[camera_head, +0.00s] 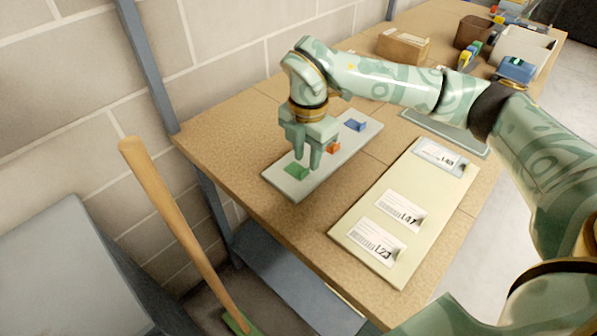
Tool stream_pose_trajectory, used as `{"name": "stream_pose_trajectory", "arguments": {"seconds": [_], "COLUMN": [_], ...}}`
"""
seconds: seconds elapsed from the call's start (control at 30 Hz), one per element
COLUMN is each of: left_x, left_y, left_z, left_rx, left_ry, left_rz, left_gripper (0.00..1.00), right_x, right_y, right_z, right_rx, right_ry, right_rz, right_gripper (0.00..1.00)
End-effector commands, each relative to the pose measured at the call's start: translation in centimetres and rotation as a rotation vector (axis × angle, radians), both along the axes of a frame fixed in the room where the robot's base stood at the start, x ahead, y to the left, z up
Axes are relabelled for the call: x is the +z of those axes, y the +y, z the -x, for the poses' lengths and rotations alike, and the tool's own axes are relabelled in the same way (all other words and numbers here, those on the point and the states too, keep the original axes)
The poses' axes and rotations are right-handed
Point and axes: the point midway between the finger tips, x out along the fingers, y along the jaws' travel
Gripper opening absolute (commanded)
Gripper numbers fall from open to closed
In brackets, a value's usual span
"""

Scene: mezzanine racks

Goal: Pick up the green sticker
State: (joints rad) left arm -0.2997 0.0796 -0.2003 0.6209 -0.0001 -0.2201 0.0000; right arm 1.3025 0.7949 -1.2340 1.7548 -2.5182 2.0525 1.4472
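The green sticker (296,171) lies near the front end of a narrow grey board (284,186) on the wooden bench. My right gripper (308,160) points down over that end of the board, with its fingertips at or just above the sticker. Its fingers look apart, with a gap between them. I cannot tell whether they touch the sticker. An orange sticker (333,148) and a blue sticker (356,125) sit further along the same board. My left gripper is not in view.
A pale board (350,215) with labels L23, L47 and L48 lies to the right on the bench (262,207). A cardboard box (403,46), a brown bin and a white bin (524,48) stand at the back. A wooden handle (170,215) leans at left.

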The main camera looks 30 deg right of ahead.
Motion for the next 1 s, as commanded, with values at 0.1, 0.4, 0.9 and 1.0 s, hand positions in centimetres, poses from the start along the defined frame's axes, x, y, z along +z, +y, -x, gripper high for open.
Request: {"name": "stream_pose_trajectory", "arguments": {"seconds": [0.1,0.4,0.9,1.0], "left_x": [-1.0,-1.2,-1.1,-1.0], "left_y": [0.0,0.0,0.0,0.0], "left_z": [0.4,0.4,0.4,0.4], "left_rx": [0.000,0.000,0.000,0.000], "left_ry": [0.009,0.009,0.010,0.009], "left_rz": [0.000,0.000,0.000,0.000], "left_gripper": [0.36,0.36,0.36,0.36], "right_x": [-2.6,-3.5,-3.4,-3.1], "right_y": [0.4,0.4,0.4,0.4], "right_z": [0.1,0.1,0.1,0.1], "right_rx": [0.001,0.001,0.001,0.001], "right_ry": [0.006,0.001,0.001,0.000], "right_rz": [0.000,0.000,0.000,0.000], "right_gripper": [0.29,0.29,0.00,0.00]}}
